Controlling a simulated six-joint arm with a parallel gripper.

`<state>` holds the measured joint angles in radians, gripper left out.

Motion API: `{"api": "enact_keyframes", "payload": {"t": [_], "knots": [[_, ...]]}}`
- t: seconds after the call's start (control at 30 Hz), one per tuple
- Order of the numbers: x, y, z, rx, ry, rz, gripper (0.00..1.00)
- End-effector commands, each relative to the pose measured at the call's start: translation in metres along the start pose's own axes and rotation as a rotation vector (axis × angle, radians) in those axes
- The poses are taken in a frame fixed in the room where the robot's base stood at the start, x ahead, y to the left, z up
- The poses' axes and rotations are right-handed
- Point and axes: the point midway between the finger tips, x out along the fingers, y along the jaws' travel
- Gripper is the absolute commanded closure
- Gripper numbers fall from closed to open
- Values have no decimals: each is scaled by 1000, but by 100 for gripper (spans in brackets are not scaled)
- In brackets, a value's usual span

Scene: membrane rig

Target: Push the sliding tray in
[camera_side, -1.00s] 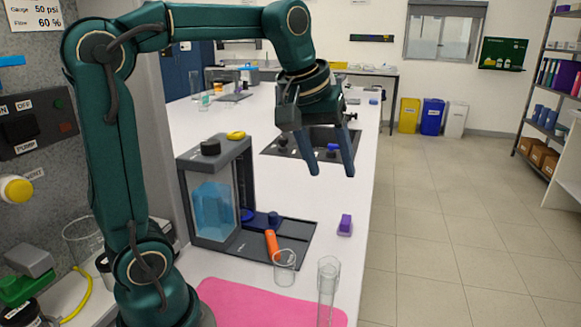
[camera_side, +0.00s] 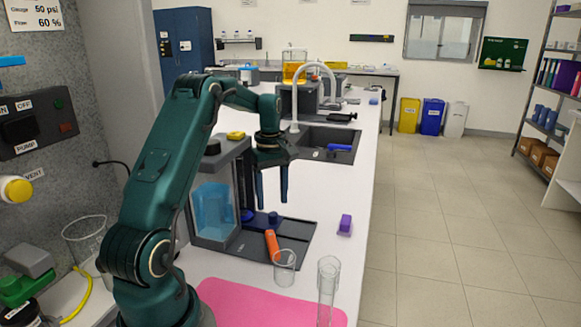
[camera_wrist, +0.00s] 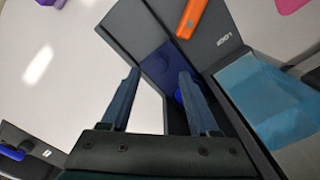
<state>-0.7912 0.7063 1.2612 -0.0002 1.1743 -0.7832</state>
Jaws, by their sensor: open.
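The dark grey tray (camera_side: 297,237) extends rightward from the base of the membrane rig (camera_side: 222,200), which holds a blue block. An orange handle (camera_side: 272,244) lies along the tray's near part; it also shows at the top of the wrist view (camera_wrist: 190,18). My gripper (camera_side: 272,200) is open and empty, fingers pointing down over the tray's far side, behind the orange handle. In the wrist view my fingertips (camera_wrist: 158,75) flank a dark blue square patch (camera_wrist: 165,62), with a blue round part (camera_wrist: 188,95) partly hidden by the right finger. I cannot tell whether they touch anything.
A clear beaker (camera_side: 285,268) stands at the tray's near edge, with a tall clear cylinder (camera_side: 327,290) nearer. A purple object (camera_side: 345,224) lies to the right. The sink (camera_side: 325,143) with its white tap is behind. A pink mat (camera_side: 265,308) lies in front.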

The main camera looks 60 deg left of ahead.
Motion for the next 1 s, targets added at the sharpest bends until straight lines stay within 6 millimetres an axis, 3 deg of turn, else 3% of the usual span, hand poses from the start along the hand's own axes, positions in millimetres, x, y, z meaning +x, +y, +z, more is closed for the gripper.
{"api": "enact_keyframes", "payload": {"t": [0.3, 0.6, 0.77, 1.0], "knots": [[35, 0, 2, 4, -2, -2, 38], [37, 0, 1, 4, 0, 0, 38], [37, 0, 1, 4, 0, 0, 100], [37, 0, 1, 4, 0, 0, 100]]}}
